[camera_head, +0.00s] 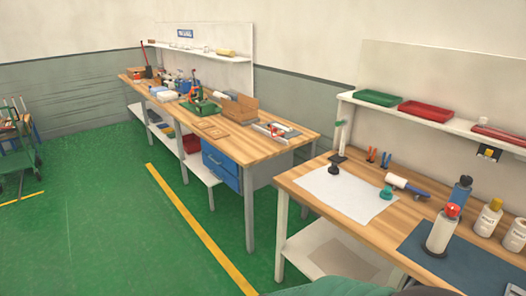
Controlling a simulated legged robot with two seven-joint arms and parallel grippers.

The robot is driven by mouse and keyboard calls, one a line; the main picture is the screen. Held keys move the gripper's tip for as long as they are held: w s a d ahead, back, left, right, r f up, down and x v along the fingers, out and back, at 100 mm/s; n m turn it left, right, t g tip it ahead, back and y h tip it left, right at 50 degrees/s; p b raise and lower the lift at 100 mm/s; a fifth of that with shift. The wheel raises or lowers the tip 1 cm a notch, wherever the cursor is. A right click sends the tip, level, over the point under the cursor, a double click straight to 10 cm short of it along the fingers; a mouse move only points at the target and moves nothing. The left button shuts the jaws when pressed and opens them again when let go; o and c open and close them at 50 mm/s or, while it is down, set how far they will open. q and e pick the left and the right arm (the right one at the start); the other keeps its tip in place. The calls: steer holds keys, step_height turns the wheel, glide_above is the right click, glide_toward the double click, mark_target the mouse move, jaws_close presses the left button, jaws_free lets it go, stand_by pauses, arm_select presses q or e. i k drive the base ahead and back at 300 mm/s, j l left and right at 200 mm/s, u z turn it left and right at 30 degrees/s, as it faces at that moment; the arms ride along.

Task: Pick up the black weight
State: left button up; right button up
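A small black object with a round, flared base (333,168) stands on the white sheet (345,197) near its far left corner, on the right-hand wooden workbench. It looks like the black weight, but it is too small to be certain. Nothing touches it from above. A teal knobbed piece (386,192) stands at the sheet's right side. Neither of my grippers is in view. A dark green rounded shape shows at the bottom edge, and I cannot tell what it is.
The workbench (303,182) also holds a white and blue tool (407,186), a red-topped spray bottle (443,229), more bottles (487,218) and a dark blue mat (470,268). A shelf with green (377,98) and red trays (426,111) hangs behind. Green floor is open at left.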

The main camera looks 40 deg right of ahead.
mark_target(334, 169)
steer(key=i+l+z, duration=0.1)
steer(key=i+z, duration=0.2)
steer(key=i, duration=0.2)
steer(key=i+z, duration=0.25)
steer(key=i, duration=0.25)
steer(key=i+j+z, duration=0.3)
steer(key=i, duration=0.2)
steer(key=i+j+z, duration=0.15)
steer(key=i+z, duration=0.15)
steer(key=i, duration=0.2)
